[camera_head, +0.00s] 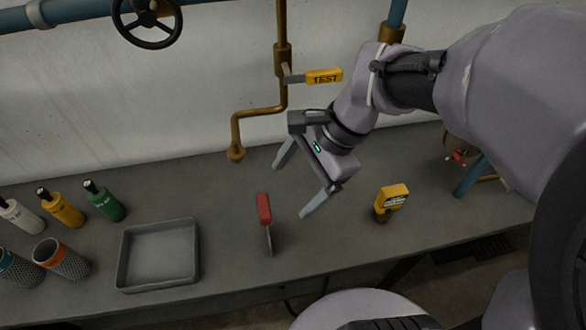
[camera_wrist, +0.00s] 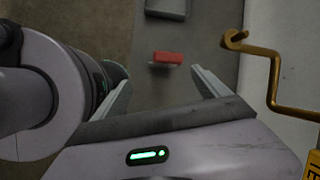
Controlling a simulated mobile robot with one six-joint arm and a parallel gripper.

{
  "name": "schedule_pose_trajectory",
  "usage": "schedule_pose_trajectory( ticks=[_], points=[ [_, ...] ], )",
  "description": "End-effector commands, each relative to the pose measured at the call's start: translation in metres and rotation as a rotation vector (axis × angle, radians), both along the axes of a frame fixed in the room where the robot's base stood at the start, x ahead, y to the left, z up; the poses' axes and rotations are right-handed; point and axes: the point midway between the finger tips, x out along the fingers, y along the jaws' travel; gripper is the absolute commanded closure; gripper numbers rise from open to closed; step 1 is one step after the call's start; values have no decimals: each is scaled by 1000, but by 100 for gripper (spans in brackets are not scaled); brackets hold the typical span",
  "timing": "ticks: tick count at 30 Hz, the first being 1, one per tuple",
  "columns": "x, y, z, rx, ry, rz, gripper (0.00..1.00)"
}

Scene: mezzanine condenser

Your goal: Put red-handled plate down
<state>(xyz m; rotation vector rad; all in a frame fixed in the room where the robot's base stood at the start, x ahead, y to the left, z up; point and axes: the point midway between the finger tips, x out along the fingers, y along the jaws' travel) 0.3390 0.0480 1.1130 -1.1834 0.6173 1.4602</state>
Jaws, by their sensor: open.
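The red-handled plate is on the grey bench (camera_head: 340,235), its red handle (camera_head: 264,209) toward the wall and its thin grey plate part (camera_head: 269,241) toward the front edge. I cannot tell whether it stands on edge or lies. My gripper (camera_head: 290,190) is open and empty, above the bench, just right of and behind the handle in the head view. In the wrist view, the red handle (camera_wrist: 167,57) shows beyond the open fingers (camera_wrist: 155,76), apart from them.
A grey tray (camera_head: 126,262) sits empty to the left. Several bottles and two mesh cups (camera_head: 65,260) stand farther left. A yellow meter (camera_head: 392,199) stands right. A brass pipe (camera_head: 262,111) with a yellow TEST handle (camera_head: 325,76) runs down the wall behind.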

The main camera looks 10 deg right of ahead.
Motion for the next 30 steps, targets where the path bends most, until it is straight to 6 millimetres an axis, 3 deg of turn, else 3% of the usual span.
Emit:
schedule_pose_trajectory(
  ticks=[3, 6, 9, 17, 20, 30],
  points=[
    [-41, 0, 27, -206, -299, 322, 15],
    [-65, -5, 38, -369, -495, 551, 15],
    [-76, -9, 43, -469, -603, 680, 15],
    [-78, -10, 44, -500, -632, 719, 15],
    [-78, -10, 32, -500, -631, 717, 15],
    [-78, -10, 36, -499, -630, 716, 15]
  ],
)
